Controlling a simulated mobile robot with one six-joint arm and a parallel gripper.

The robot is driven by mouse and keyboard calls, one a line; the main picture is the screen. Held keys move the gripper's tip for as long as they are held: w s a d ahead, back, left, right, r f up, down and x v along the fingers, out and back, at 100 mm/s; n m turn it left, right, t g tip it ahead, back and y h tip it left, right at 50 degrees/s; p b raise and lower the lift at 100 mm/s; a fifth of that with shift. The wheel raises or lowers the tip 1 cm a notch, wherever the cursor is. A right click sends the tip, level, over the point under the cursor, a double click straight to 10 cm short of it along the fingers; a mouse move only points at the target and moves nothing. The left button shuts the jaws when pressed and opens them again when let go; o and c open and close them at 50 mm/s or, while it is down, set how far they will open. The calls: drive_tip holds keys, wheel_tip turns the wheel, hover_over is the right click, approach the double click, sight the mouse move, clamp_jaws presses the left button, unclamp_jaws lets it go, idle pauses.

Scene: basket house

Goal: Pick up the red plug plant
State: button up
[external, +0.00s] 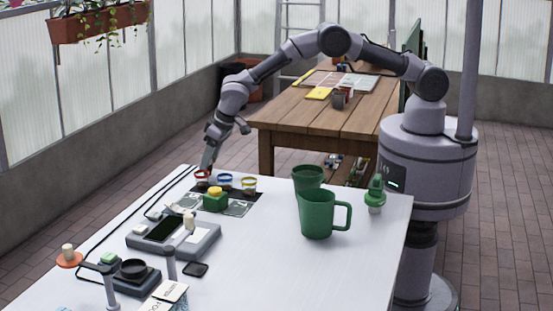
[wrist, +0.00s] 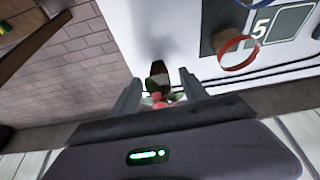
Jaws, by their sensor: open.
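The red plug plant (wrist: 157,97) shows in the wrist view as a small red and green top with a dark brown plug (wrist: 158,78) beyond it. It lies between the two fingers of my gripper (wrist: 159,92), with a visible space at each side. The fingers are open; I cannot tell whether either one touches the plant. In the external view my gripper (external: 207,160) points down at the table's far left edge, right by the red-ringed cup (external: 201,177). The plant cannot be made out in that view.
Blue-ringed (external: 224,180) and yellow-ringed (external: 249,184) cups stand right of the red one. A green and yellow object (external: 215,199) is just in front. A green jug (external: 318,214) and grey devices (external: 174,236) stand on the white table. Black cables run along its left edge.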

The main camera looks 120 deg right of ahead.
drive_tip(key=shift+w+d+f, duration=0.1)
drive_tip(key=shift+f, duration=0.25)
drive_tip(key=shift+r, duration=0.15)
clamp_jaws()
